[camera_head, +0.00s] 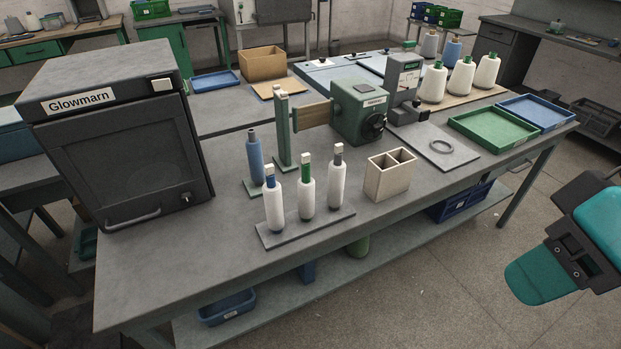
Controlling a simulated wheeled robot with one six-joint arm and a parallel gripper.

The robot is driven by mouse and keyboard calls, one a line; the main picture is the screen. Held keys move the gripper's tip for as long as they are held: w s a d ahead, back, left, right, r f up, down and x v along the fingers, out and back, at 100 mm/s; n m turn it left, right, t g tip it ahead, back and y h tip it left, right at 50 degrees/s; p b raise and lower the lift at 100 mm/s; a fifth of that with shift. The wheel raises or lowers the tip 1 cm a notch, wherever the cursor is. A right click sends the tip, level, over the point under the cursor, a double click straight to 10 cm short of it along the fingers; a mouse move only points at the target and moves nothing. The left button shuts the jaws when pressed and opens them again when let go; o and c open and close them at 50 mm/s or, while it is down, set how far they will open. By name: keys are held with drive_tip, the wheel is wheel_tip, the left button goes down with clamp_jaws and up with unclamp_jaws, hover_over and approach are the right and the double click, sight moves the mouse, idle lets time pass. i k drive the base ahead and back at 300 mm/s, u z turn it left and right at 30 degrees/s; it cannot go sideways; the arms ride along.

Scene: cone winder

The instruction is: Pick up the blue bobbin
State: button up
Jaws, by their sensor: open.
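A bobbin wound in blue (255,160) stands upright on a small green base beside a green post, near the middle of the table. In front of it, a grey rack (318,226) holds three white-wound bobbins upright. The left one has a blue band (273,203) below its pale top, the middle one a green band (306,195), and the right one a purple-grey band (336,180). Teal and black parts of my arm show at the right edge, away from the table and the bobbins. My gripper's fingers are not in view.
A dark Glowmarn box (120,150) stands left of the bobbins. A beige divided holder (390,176), a green winder (360,110) and a plate with a ring (435,152) are to the right. The table's front left is clear. Green (530,138) and blue trays lie farther right.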

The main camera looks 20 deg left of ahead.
sight(255, 157)
drive_tip(key=z, duration=0.45)
drive_tip(key=k, duration=0.15)
drive_tip(key=u, duration=1.65)
drive_tip(key=i, duration=0.85)
drive_tip(key=u, duration=0.6)
drive_tip(key=i, duration=0.5)
drive_tip(key=u, duration=0.05)
